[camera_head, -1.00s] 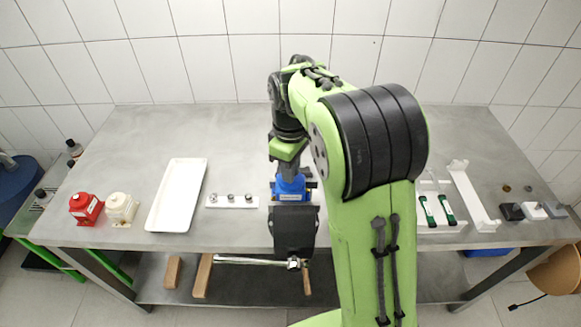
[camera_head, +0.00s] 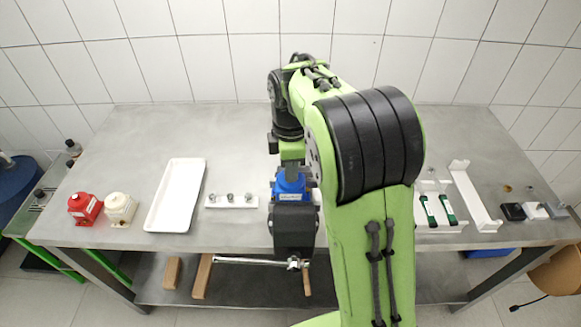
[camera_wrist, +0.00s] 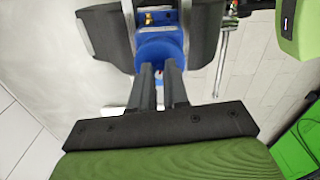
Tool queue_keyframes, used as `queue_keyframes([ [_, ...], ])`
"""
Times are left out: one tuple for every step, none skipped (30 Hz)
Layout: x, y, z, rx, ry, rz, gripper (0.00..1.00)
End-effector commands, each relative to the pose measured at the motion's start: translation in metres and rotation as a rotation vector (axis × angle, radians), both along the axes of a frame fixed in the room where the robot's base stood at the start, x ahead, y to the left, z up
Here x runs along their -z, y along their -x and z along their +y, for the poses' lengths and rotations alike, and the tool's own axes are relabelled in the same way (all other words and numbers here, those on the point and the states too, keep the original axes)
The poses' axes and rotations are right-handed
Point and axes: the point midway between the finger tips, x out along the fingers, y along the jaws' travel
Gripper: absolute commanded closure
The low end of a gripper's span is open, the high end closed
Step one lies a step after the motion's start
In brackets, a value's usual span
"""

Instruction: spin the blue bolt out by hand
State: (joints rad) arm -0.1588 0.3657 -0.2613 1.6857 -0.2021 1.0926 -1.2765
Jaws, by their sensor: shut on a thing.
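The blue pump (camera_head: 291,187) sits in a dark fixture (camera_head: 294,232) near the table's front edge, below my wrist in the head view. In the wrist view the blue pump body (camera_wrist: 160,48) lies straight ahead of my fingers, between dark fixture parts. My gripper (camera_wrist: 161,80) reaches the pump with its two grey fingers close together, shut on the blue bolt. The bolt itself is mostly hidden between the fingers, so its thread and seating do not show. In the head view my arm covers the fingertips.
A red pump (camera_head: 85,208) and a cream pump (camera_head: 120,208) stand at the left beside a white tray (camera_head: 174,196). A white strip (camera_head: 218,202) holds small metal parts. Green-handled tools (camera_head: 440,209) and a white holder (camera_head: 475,196) are at the right. The back table is clear.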

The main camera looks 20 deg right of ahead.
Motion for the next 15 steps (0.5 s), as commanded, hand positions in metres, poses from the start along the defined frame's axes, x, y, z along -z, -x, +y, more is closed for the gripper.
queue_keyframes([
  [-0.0002,-0.0001,0.0001,-0.005,0.0,-0.001,1.0],
  [-0.0002,-0.0001,0.0,-0.007,0.0,-0.001,1.0],
  [-0.0003,-0.0001,0.0,-0.009,0.0,0.0,1.0],
  [-0.0003,-0.0001,0.0,-0.01,0.0,0.0,1.0],
  [-0.0003,-0.0001,0.0,-0.011,0.0,0.0,1.0],
  [-0.0003,0.0,0.0,-0.011,0.0,0.0,1.0],
  [-0.0003,0.0,0.0,-0.011,0.0,0.0,1.0],
  [-0.0003,0.0,0.0,-0.011,0.0,0.0,1.0],
  [-0.0003,0.0,0.0,-0.011,0.0,0.0,1.0],
  [-0.0003,0.0,0.0,-0.011,0.0,0.0,1.0],
  [-0.0003,0.0,0.0,-0.01,0.0,0.0,1.0],
  [-0.0003,0.0,0.0,-0.01,0.0,0.0,1.0],
  [-0.0002,0.0,0.0,-0.01,0.0,0.0,1.0],
  [-0.0002,0.0,0.0,-0.01,0.0,0.0,0.84],
  [-0.0002,0.0,0.0,-0.01,0.0,0.0,0.78],
])
